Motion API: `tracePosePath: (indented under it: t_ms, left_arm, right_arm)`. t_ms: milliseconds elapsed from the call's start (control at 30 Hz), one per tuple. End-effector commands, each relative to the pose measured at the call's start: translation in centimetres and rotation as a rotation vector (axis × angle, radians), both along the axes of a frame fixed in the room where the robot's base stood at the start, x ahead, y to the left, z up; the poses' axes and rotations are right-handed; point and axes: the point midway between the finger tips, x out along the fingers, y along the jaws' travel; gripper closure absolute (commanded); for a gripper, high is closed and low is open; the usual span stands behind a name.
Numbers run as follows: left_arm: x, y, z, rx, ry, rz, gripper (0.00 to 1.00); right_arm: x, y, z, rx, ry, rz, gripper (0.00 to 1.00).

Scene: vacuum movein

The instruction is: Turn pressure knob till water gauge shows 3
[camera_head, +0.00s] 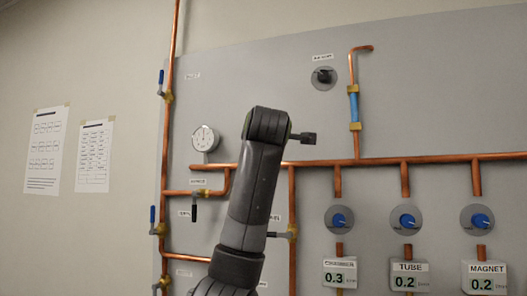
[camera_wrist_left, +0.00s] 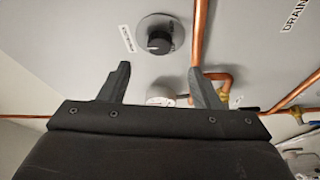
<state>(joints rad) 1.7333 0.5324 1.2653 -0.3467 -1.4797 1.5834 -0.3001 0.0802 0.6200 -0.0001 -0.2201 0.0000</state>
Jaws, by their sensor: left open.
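In the head view, my left arm (camera_head: 255,190) rises in the middle and covers part of the panel. Its gripper fingers are not clear there. In the left wrist view my left gripper (camera_wrist_left: 157,88) is open and empty, its fingers apart. A black knob on a grey disc (camera_wrist_left: 158,38) is on the panel beyond the fingertips, not touched. A black knob on a grey disc (camera_head: 323,76) also shows at the upper middle of the head view; I cannot tell whether it is the same one. A round white gauge (camera_head: 205,138) is left of my arm; its reading is too small to tell. My right gripper is not in view.
Copper pipes (camera_head: 430,158) run along the grey panel (camera_head: 445,80). Three blue knobs (camera_head: 340,220) sit at the right above displays (camera_head: 340,276) reading 0.3, 0.2 and 0.2. Blue-handled valves are on the left pipe. In the wrist view a copper pipe (camera_wrist_left: 200,40) passes close to the knob.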

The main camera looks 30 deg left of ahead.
Motion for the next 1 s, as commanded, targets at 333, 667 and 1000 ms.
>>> tracePosePath:
  t_ms: [333, 667, 1000]
  left_arm:
    - [-5.8, -4.2, -0.8, 0.000, -0.002, -0.001, 0.43]
    - [-7.0, -5.1, -0.7, -0.001, 0.001, -0.001, 0.43]
    - [-7.0, -5.0, -0.7, -0.001, 0.001, -0.001, 0.43]
  right_arm:
    - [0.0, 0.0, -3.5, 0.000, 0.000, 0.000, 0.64]
    - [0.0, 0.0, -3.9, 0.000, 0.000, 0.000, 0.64]
    - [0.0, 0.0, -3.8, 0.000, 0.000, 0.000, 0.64]
